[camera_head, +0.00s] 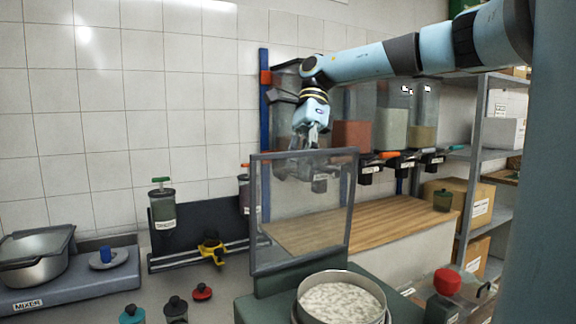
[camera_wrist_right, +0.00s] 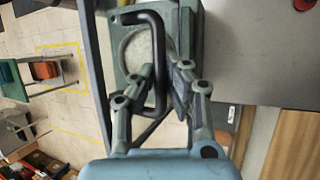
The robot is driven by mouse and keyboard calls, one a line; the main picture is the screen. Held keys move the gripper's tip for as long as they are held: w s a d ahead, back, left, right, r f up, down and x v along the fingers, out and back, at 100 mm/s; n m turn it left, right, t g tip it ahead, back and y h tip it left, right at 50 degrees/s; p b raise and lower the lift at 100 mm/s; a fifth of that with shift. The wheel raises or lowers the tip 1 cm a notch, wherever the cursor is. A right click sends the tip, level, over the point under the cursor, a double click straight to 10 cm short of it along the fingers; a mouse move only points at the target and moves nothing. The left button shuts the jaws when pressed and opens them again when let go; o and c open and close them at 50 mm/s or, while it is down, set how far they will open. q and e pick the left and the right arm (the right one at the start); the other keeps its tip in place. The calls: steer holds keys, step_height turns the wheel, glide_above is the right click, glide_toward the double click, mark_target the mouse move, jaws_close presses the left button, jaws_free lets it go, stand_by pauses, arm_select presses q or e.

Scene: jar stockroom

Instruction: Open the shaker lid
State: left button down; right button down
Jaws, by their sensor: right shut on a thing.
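The shaker (camera_head: 270,310) is a dark green machine at the bottom centre of the head view. A round sieve pan (camera_head: 299,305) with pale speckled contents sits in it. Its lid (camera_head: 253,220), a clear panel in a grey frame, stands roughly upright behind the pan. My right gripper (camera_head: 312,145) is at the lid's top edge, its fingers partly behind the frame. In the right wrist view my right gripper (camera_wrist_right: 168,85) is shut on the lid's dark bar handle (camera_wrist_right: 140,18). The pan (camera_wrist_right: 140,48) and shaker body (camera_wrist_right: 192,35) show beyond. My left gripper is out of view.
A red button (camera_head: 447,281) is at the shaker's right. Wall dispensers (camera_head: 393,130) hang behind my right arm, above a wooden counter (camera_head: 385,222). A shelf rack (camera_head: 480,120) stands at the right. A mixer (camera_head: 75,290) and several small knobbed objects (camera_head: 176,306) are at the left.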

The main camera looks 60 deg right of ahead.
steer(key=shift+w+r, duration=0.15)
steer(key=shift+r, duration=0.15)
steer(key=c, duration=1.7)
jaws_free()
steer(key=o, duration=0.3)
steer(key=shift+s+a, duration=0.15)
steer(key=shift+s, duration=0.05)
steer(key=shift+o, duration=0.2)
steer(key=shift+d+r, duration=0.3)
steer(key=shift+d, duration=0.05)
steer(key=v, duration=1.1)
steer(key=shift+r, duration=0.15)
